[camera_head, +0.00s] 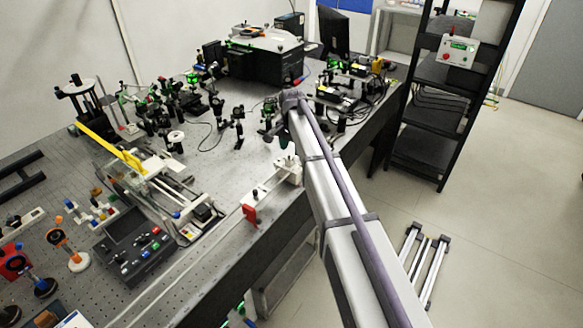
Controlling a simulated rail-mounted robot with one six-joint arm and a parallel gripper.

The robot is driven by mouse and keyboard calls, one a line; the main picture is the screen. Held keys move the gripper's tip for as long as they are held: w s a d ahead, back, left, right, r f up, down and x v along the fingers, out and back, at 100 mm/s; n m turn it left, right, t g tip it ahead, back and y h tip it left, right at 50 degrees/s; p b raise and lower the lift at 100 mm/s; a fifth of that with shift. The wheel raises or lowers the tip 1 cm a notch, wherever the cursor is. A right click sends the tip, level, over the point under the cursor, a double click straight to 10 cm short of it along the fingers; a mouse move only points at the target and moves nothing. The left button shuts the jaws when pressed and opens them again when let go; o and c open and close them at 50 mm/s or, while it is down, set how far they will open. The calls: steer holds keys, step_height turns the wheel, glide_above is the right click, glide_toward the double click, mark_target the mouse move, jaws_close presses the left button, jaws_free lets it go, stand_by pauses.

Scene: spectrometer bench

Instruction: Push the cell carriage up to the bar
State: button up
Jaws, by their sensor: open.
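A thin pale rail (268,186) lies along the front edge of the bench. A small white block (288,170), which looks like the cell carriage, stands at its far end, close beside my arm. A red upright piece (250,214), possibly the bar, stands at the near end of the rail, apart from the white block. My arm reaches over the bench edge from the lower right. My gripper (269,121) is small and dark at the arm's far end, beyond the white block and apart from it. It is open; its fingertips are partly hidden.
Several optical mounts (165,110) crowd the back left. A silver mechanism with a yellow bar (110,147) and a black control box (135,248) stand at left. A black instrument (265,60) is at the back. The perforated bench around the gripper has some clear room.

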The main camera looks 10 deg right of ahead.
step_height(320, 180, down, 5)
steer(key=b, duration=0.3)
steer(key=shift+f, duration=0.2)
steer(key=shift+r, duration=0.15)
jaws_close()
steer(key=s+a, duration=0.7)
steer(key=a, duration=0.1)
steer(key=shift+s, duration=0.4)
